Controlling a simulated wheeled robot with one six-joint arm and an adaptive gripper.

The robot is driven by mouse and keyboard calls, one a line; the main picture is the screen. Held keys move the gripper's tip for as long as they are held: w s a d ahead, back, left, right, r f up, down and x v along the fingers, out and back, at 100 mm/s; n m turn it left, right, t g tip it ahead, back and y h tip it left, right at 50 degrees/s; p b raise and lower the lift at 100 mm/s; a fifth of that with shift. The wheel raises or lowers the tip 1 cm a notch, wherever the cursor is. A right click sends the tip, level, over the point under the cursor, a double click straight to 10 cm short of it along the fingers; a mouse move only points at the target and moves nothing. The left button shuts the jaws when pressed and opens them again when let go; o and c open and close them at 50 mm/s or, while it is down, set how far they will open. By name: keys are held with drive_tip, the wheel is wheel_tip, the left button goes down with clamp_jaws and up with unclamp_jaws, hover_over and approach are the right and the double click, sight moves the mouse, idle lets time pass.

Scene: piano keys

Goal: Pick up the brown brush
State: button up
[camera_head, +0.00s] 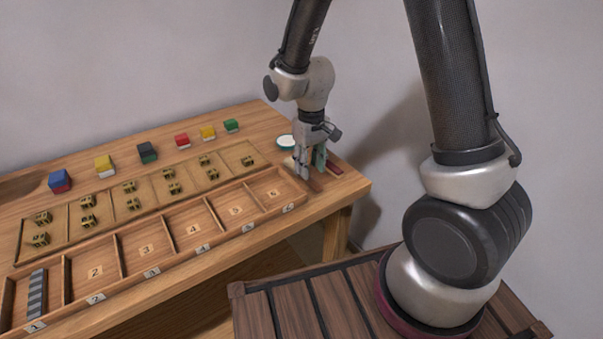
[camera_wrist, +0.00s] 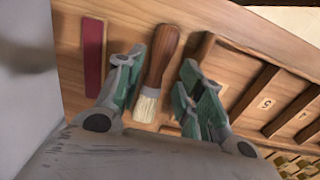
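The brown brush (camera_wrist: 160,62) lies on the wooden table in the wrist view, with a brown handle and cream bristles (camera_wrist: 147,104). My gripper (camera_wrist: 164,70) is open, with one green-padded finger on each side of the brush. The left finger is close to the handle, and a wider gap shows on the right. Whether either finger touches the brush cannot be told.
A dark red bar (camera_wrist: 92,55) lies left of the brush in the wrist view. The numbered wooden tray (camera_wrist: 232,44) is close on the right. A round white-and-green item (camera_head: 286,141) sits behind my gripper. Several coloured blocks (camera_head: 147,151) line the table's back.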

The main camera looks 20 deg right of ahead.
wheel_tip(320, 180, down, 4)
drive_tip(key=shift+f, duration=0.1)
drive_tip(key=c, duration=0.8)
